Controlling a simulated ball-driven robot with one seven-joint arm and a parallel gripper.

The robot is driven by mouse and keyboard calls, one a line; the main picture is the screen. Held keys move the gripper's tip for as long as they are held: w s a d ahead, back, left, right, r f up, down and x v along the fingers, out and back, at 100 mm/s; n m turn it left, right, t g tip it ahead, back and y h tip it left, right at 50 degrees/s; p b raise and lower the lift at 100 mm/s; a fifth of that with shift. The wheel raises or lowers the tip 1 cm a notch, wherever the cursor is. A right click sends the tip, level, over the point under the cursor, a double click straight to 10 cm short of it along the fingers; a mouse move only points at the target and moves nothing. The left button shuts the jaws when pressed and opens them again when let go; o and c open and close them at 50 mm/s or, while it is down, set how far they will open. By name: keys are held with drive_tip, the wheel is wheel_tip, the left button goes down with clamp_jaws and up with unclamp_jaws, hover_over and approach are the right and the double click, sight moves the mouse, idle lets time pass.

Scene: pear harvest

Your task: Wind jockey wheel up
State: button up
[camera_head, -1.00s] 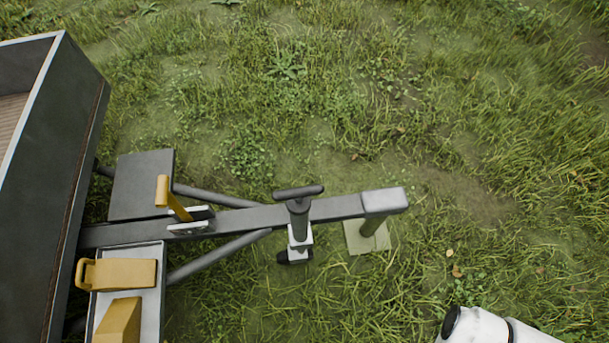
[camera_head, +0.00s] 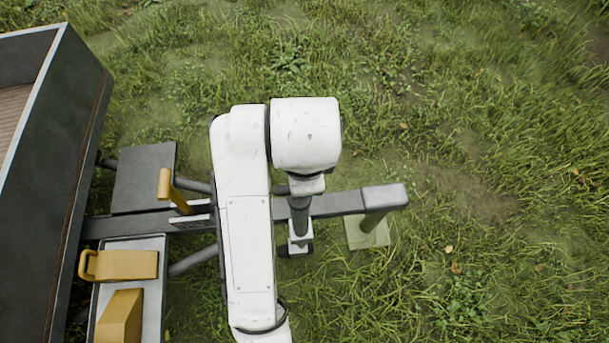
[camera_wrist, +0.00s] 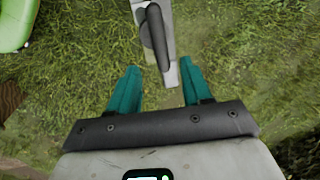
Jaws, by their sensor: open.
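The top handle is mostly hidden under my white arm in the head view. In the wrist view a dark, long handle (camera_wrist: 155,38) shows at the top middle, its lower end near the gap between my fingertips. My gripper (camera_wrist: 159,66) is open, with teal fingers spread and nothing held. Whether the fingers touch the handle I cannot tell. The fingers are hidden in the head view.
The trailer body (camera_head: 50,200) stands at left. A yellow lever (camera_head: 173,190) rises on the drawbar, and yellow chocks (camera_head: 125,265) lie in a tray beside it. A post on a pale plate (camera_head: 368,238) stands under the drawbar's end. Grass at right is free.

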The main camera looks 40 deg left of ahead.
drive_tip(key=f, duration=0.3)
drive_tip(key=w+a+f, duration=0.1)
drive_tip(key=f, duration=0.2)
drive_tip(key=f+b, duration=0.1)
drive_tip(key=f, duration=0.3)
drive_tip(key=shift+w+a, duration=0.15)
drive_tip(key=shift+a, duration=0.05)
drive_tip(key=shift+c, duration=0.5)
clamp_jaws()
drive_tip(key=shift+n+p, duration=0.4)
drive_tip(key=shift+p, duration=0.15)
